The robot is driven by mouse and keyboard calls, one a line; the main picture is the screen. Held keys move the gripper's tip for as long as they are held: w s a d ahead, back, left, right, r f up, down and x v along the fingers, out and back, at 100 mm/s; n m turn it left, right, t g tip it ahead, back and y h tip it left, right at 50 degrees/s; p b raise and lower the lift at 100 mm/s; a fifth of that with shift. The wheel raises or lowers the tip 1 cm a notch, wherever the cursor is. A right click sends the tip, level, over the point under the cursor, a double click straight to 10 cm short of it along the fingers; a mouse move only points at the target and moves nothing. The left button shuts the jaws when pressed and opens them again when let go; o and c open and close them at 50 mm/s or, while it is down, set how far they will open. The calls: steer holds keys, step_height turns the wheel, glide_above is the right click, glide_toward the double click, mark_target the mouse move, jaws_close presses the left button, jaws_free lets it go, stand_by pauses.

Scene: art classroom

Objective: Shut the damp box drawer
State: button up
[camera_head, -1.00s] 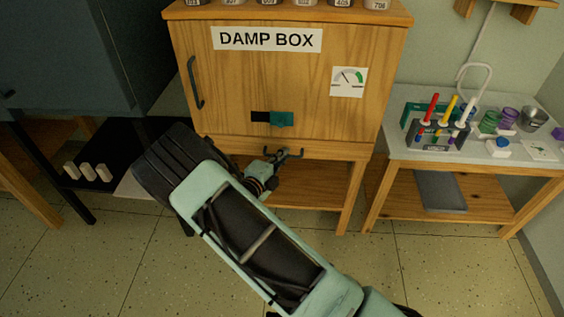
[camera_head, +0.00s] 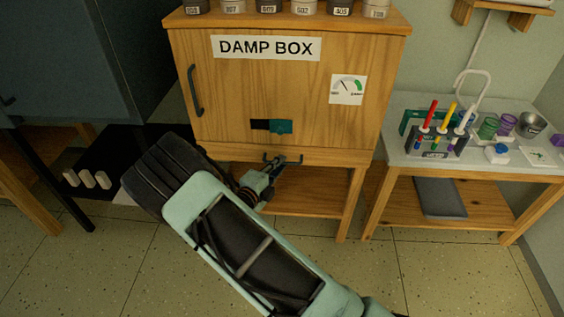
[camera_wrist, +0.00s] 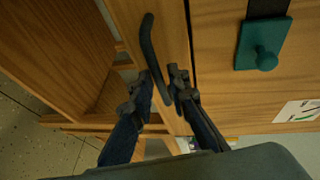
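The damp box (camera_head: 240,100) is a wooden cabinet with a labelled door. Below the door is a narrow wooden drawer front (camera_head: 340,153) with a dark bar handle (camera_head: 282,160). In the wrist view the handle (camera_wrist: 151,55) stands out from the drawer front (camera_wrist: 175,50). I cannot tell how far out the drawer is. My gripper (camera_wrist: 162,78) is open, its fingertips apart on either side of the handle's lower end in that view. Contact is unclear. In the head view, my gripper (camera_head: 268,173) is at the drawer handle, partly hidden by my arm.
A teal latch (camera_head: 280,126) is on the lower door, and a dark door handle (camera_head: 195,90) is at its left. Several jars (camera_head: 306,7) stand on top. A side table (camera_head: 460,170) with tools stands right. A dark cabinet (camera_head: 75,60) stands left.

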steer(key=v, duration=0.9)
steer(key=shift+s+a, duration=0.2)
steer(key=shift+s, duration=0.15)
steer(key=shift+r, duration=0.1)
